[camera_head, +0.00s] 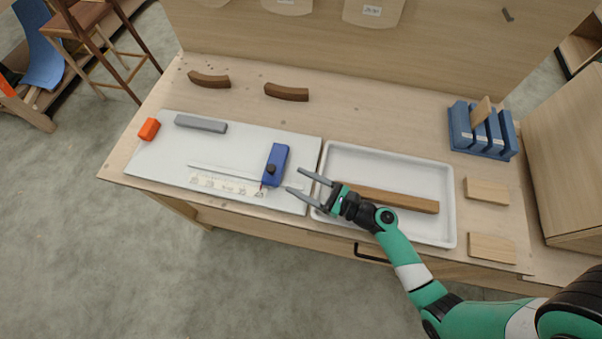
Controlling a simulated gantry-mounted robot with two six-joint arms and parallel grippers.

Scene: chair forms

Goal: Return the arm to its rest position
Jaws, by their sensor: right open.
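My right arm, green and black, comes in from the lower right. Its gripper (296,181) is open and empty, with the fingers pointing left over the right edge of the pale board (165,160) and the left rim of the white tray (452,205). A blue block-shaped tool (277,160) with a dark knob lies on the board just left of the fingertips, apart from them as far as I can tell. A brown wooden bar (405,200) lies in the tray, partly hidden behind the gripper. My left gripper is not in view.
The board also holds a ruler (225,185), a grey bar (200,124) and an orange block (149,129). Two curved brown pieces (286,92) lie behind it. A blue slotted rack (482,130) and two wooden pieces (487,191) are at right. The bench's back middle is clear.

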